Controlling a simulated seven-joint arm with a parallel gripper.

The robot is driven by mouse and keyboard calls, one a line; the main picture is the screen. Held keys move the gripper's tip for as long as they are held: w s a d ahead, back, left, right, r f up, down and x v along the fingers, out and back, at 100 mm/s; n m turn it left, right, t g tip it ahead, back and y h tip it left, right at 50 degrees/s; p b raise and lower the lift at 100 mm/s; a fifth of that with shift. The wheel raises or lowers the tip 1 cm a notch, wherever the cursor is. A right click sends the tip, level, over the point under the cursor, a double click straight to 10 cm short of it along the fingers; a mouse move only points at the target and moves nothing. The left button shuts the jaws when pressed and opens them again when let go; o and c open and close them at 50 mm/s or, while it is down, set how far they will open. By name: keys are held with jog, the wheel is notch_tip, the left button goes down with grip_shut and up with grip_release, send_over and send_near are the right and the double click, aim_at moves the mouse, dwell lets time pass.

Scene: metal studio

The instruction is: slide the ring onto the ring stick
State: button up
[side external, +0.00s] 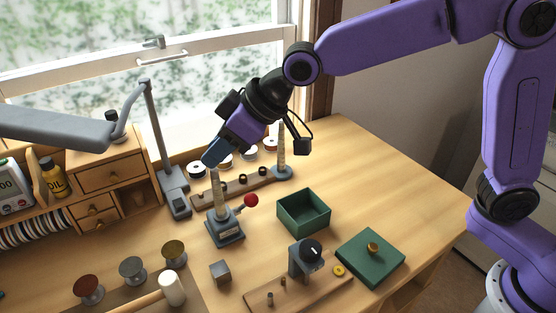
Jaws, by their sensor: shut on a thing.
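My gripper (211,160) is at the left-centre, pointing down and left. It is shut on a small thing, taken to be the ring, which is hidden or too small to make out. The fingertips appear close above the top of a tapered pale stick (217,192) on a dark square base with a red-ball lever. A second tapered stick (282,148) stands upright on a round grey base farther back right. I cannot tell for certain which of the two is the ring stick, or whether the fingertips touch the nearer one.
A wooden strip (236,188) with several small dark pieces lies behind the nearer stick. A green open box (304,228), a green lid (370,257), a small grey block (220,273) and a wooden-based tool (303,290) are in front. A lamp (152,130) stands left. The table's right part is clear.

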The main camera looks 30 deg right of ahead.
dwell(0.4)
jog(key=w+d+r, duration=0.1)
jog(key=w+d, duration=0.4)
jog(key=d, duration=0.5)
jog(key=w+d+r, duration=0.2)
jog(key=w+d, duration=0.3)
jog(key=d, duration=0.5)
jog(key=shift+s+f, duration=0.15)
jog(key=shift+f, duration=1.05)
jog(key=shift+s+f, duration=0.1)
jog(key=shift+f, duration=1.05)
jog(key=shift+f, duration=1.65)
jog(key=o, duration=0.9)
jog(key=shift+o, duration=0.2)
jog(key=shift+r, duration=0.1)
